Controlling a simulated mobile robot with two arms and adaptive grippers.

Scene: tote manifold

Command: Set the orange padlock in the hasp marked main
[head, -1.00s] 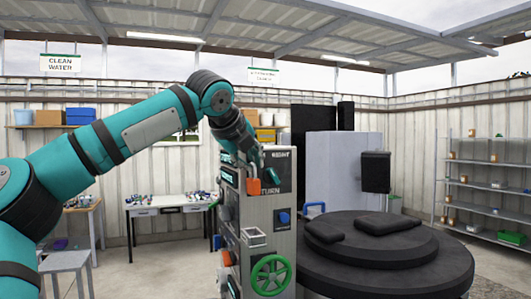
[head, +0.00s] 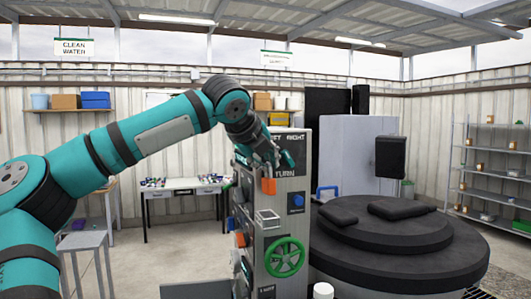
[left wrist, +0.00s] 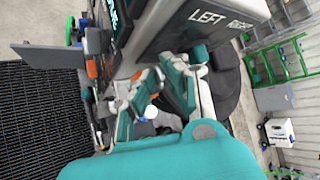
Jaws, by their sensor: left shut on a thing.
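The orange padlock (head: 268,186) hangs under my left gripper (head: 266,162) in the head view, in front of the upper left part of a grey panel tower (head: 297,228). My left gripper is shut on it. In the left wrist view the fingers (left wrist: 155,98) lie beside the tower's lettered face, and a small orange patch (left wrist: 136,75) shows near them. I cannot tell whether the padlock touches the tower. No label reading "main" is legible, and I cannot make out the hasp. My right gripper is not in view.
The tower carries a green handwheel (head: 285,257), a blue knob (head: 298,200) and a wire-like white bracket (head: 267,219). A round black stepped platform (head: 390,245) stands at its right. A table (head: 184,187) and a stool (head: 84,241) stand to the left, with open floor between.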

